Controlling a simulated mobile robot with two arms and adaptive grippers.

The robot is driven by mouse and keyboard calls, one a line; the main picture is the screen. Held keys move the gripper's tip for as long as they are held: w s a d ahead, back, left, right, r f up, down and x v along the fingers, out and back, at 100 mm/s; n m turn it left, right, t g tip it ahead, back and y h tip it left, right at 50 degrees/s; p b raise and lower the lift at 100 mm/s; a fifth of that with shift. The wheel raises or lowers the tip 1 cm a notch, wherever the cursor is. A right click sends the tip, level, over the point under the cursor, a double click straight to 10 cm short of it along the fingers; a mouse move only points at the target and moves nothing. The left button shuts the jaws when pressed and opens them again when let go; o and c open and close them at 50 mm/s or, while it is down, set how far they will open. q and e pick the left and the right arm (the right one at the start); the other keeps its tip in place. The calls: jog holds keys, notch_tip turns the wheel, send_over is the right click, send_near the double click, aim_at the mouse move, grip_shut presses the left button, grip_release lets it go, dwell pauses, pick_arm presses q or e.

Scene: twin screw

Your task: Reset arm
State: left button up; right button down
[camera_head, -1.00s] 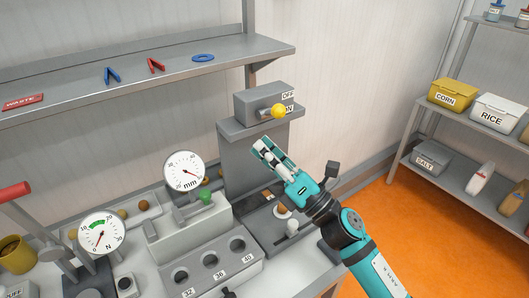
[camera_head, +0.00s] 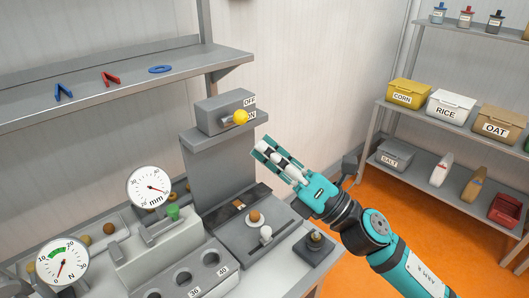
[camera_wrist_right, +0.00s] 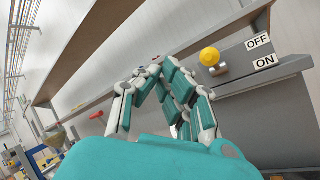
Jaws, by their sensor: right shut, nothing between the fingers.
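My right gripper (camera_head: 264,151) is in the air above the bench's right end, beside the grey switch post. Its fingers are together with nothing between them, and they also show in the right wrist view (camera_wrist_right: 155,75). The grey switch box (camera_head: 222,113) has a yellow-knobbed lever (camera_head: 240,117) and labels OFF and ON. In the right wrist view the yellow knob (camera_wrist_right: 210,57) is right of the fingers, beside the labels, apart from them. My left gripper is in neither view.
A mm dial (camera_head: 150,187), an N dial (camera_head: 62,262) and a grey block with numbered holes (camera_head: 184,278) crowd the bench. A wall shelf (camera_head: 120,88) hangs above. A storage rack (camera_head: 445,118) with labelled bins stands right. Orange floor (camera_head: 400,215) is clear between.

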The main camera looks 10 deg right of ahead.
jog(key=w+d+f+m+t+h, duration=0.1)
jog(key=d+f+m+t+h, duration=0.1)
jog(key=d+f+m+h, duration=0.55)
jog(key=w+d+f+m+t+h, duration=0.15)
jog(key=f+m+h, duration=0.5)
jog(key=m, duration=0.75)
jog(key=s+d+f+m+g+h, duration=0.45)
jog(key=f+m, duration=0.25)
jog(key=f, duration=0.2)
jog(key=s+f+m+g, duration=0.45)
jog(key=s+f, duration=0.35)
jog(key=s, duration=0.3)
jog(key=s+f+m+g, duration=0.3)
jog(key=s+f+g, duration=0.3)
jog(key=s+f, duration=0.3)
jog(key=s+f+g, duration=0.1)
jog(key=s+f, duration=0.2)
jog(key=f, duration=2.3)
jog(key=s+d+f+n+g, duration=0.1)
jog(key=s+d+f, duration=0.1)
jog(key=s+f, duration=1.2)
jog(key=shift+s+f, duration=0.2)
jog(key=shift+s, duration=0.95)
